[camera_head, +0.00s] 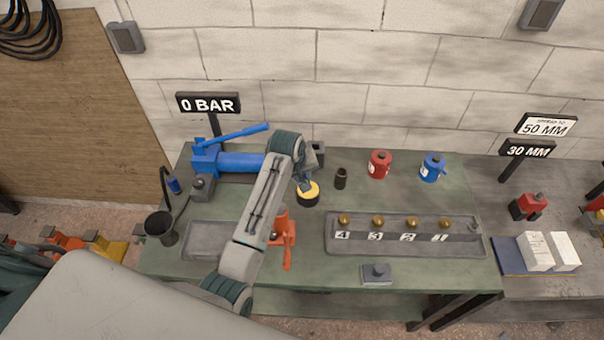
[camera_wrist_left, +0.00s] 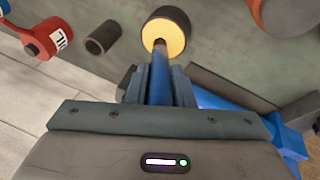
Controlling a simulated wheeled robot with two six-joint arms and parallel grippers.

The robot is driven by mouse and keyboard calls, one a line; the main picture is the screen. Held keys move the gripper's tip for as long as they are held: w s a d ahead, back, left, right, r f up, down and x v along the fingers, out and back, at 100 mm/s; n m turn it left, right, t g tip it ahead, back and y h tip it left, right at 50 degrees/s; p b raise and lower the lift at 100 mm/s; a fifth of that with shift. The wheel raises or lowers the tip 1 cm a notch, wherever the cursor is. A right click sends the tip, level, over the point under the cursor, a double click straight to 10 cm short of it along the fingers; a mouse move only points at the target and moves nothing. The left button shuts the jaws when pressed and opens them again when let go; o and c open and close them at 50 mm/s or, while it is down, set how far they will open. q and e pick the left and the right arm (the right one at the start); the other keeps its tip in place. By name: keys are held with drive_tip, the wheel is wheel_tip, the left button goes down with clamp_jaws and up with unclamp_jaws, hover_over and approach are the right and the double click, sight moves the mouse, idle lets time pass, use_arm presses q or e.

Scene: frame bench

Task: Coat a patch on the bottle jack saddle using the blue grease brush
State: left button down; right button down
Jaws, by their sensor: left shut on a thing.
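My left gripper (camera_wrist_left: 160,85) is shut on the blue grease brush (camera_wrist_left: 159,90), whose blue handle runs between the fingers. In the head view the left gripper (camera_head: 308,176) is above the back middle of the green bench. The brown brush tip overlaps the yellow top of a short black tin (camera_wrist_left: 178,38); whether it touches is unclear. The tin also shows in the head view (camera_head: 308,199). An orange-red jack-like body with a lever (camera_head: 287,232) stands in front of the tin, partly hidden by my left arm. I cannot make out its saddle. My right gripper is out of view.
A blue pump (camera_head: 238,162) lies at the back left. A dark cup (camera_head: 340,178), red can (camera_head: 380,164) and blue can (camera_head: 433,167) stand along the back. A grey numbered tray (camera_head: 400,249) holds brass balls. A black bucket (camera_head: 160,227) is at the left edge.

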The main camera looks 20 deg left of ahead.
use_arm(q)
drive_tip(key=shift+s+f, duration=0.1)
drive_tip(key=shift+f, duration=0.2)
idle(1.2)
drive_tip(key=shift+r, duration=3.55)
drive_tip(key=shift+r, duration=0.1)
